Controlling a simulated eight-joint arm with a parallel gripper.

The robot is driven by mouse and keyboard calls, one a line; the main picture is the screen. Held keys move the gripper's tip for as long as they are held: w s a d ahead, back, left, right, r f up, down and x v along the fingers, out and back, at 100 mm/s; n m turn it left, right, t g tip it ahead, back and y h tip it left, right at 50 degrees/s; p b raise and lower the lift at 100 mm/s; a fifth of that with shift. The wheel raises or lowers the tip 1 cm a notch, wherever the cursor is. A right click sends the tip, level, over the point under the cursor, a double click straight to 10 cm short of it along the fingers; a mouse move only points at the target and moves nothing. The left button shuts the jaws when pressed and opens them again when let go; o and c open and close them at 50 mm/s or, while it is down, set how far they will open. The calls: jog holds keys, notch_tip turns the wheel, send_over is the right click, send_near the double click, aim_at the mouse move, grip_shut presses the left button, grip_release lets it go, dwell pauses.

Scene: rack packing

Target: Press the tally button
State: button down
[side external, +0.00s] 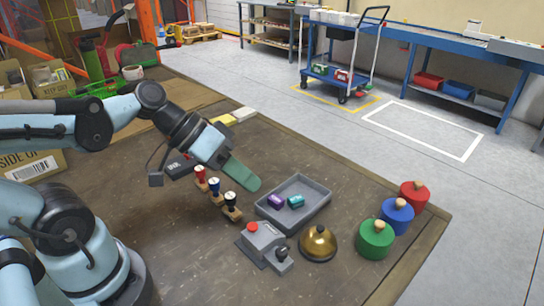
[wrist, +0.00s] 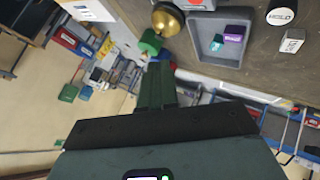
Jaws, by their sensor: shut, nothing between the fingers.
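A grey box (side external: 268,247) with a red button (side external: 252,227) on top and a dark knob at its right end stands on the table, in front of the tray in the side view; it appears to be the tally device. In the wrist view only a small red and grey part of it (wrist: 194,3) shows at the top edge. My gripper (side external: 251,184) is shut and empty, its green fingers together. It is above the table, behind the button and beside the tray, touching neither. In the wrist view the shut fingers (wrist: 155,85) point up the picture.
A grey tray (side external: 322,216) holds a purple and a teal item. A brass bell (side external: 318,244) stands right of the box. Red, blue and green canisters (side external: 376,240) line the right edge.

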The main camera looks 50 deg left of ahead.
jog(key=shift+f, duration=3.75)
jog(key=shift+f, duration=0.1)
jog(key=shift+f, duration=0.35)
jog(key=shift+f, duration=0.5)
jog(key=shift+r, duration=0.95)
jog(key=shift+r, duration=2.5)
